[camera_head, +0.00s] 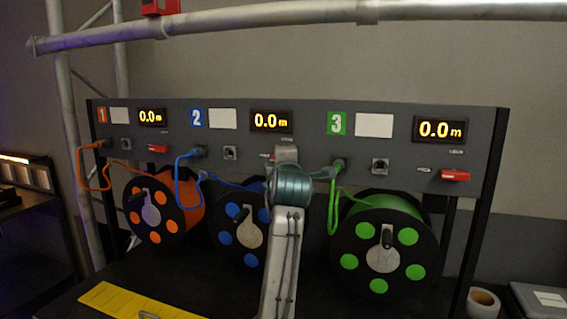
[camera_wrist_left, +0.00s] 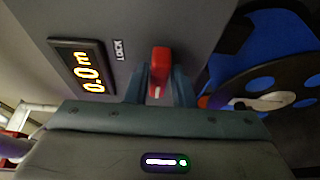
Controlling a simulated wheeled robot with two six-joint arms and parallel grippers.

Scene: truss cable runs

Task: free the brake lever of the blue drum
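The blue drum (camera_head: 226,215) stands below the panel in the middle and shows at the right of the left wrist view (camera_wrist_left: 265,75). Its red brake lever (camera_wrist_left: 160,68) sits on the panel beside the LOCK label. My left gripper (camera_wrist_left: 160,85) is at the panel, one finger on each side of this lever. I cannot tell whether the fingers touch it. In the head view my left arm (camera_head: 283,245) hides part of the blue drum and most of the lever. My right gripper is not in view.
The orange drum (camera_head: 165,210) stands at left and the green drum (camera_head: 384,245) at right, each with a red lever above. All three displays read 0.0 m. Orange, blue and green cables hang before the panel. A truss bar (camera_head: 230,27) crosses above; a yellow strip (camera_head: 135,303) lies in front.

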